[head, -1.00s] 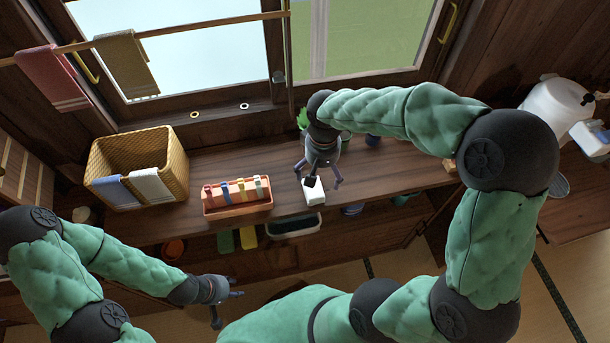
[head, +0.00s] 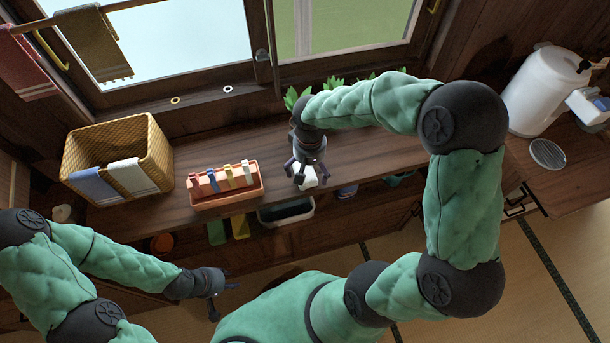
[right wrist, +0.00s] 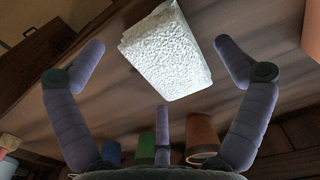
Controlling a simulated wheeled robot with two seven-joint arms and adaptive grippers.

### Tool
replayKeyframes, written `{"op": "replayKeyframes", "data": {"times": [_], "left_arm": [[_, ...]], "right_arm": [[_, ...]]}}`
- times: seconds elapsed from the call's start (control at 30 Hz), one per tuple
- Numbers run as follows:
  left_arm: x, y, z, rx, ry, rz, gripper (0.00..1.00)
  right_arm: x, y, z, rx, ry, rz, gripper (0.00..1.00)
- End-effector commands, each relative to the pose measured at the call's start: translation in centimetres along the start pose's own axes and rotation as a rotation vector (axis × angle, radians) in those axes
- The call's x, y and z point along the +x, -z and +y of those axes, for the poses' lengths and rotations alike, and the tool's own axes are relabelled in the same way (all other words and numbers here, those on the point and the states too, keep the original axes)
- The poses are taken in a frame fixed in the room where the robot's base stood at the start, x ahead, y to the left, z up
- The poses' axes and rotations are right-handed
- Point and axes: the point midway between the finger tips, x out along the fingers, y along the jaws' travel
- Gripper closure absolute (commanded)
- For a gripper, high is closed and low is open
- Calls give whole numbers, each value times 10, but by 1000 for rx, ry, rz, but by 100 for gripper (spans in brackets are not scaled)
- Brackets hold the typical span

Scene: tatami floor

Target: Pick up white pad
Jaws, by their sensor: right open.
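The white pad (head: 307,180) is a small pale block at the front part of the wooden counter, partly hidden by my right gripper. In the right wrist view the white pad (right wrist: 165,52) has a rough, textured face and sits between the spread fingers, with gaps on both sides. My right gripper (head: 307,173) is open above and around the pad. It also shows in the right wrist view (right wrist: 160,62), its fingers not touching the pad. My left gripper (head: 226,297) is empty in front of the counter, its fingers spread apart.
An orange tray (head: 228,201) with several colored clips stands left of the pad. A wicker basket (head: 150,140) with cloths over its rim is further left. Green plants (head: 297,97) stand behind my right gripper. A white container (head: 545,90) is at the right.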

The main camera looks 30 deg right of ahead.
Motion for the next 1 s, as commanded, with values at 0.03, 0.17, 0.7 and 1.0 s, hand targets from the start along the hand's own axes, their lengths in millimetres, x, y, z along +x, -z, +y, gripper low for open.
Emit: {"op": "replayKeyframes", "data": {"times": [0.03,0.17,0.7,1.0], "left_arm": [[4,0,-2,0,0,0,60],[5,0,-2,0,0,0,60],[4,0,-1,0,0,0,60],[1,0,0,0,0,0,60]], "right_arm": [[8,0,0,0,-1,-1,0],[10,0,0,0,-1,1,0],[10,0,0,0,0,0,49],[3,0,0,0,0,0,49]]}}
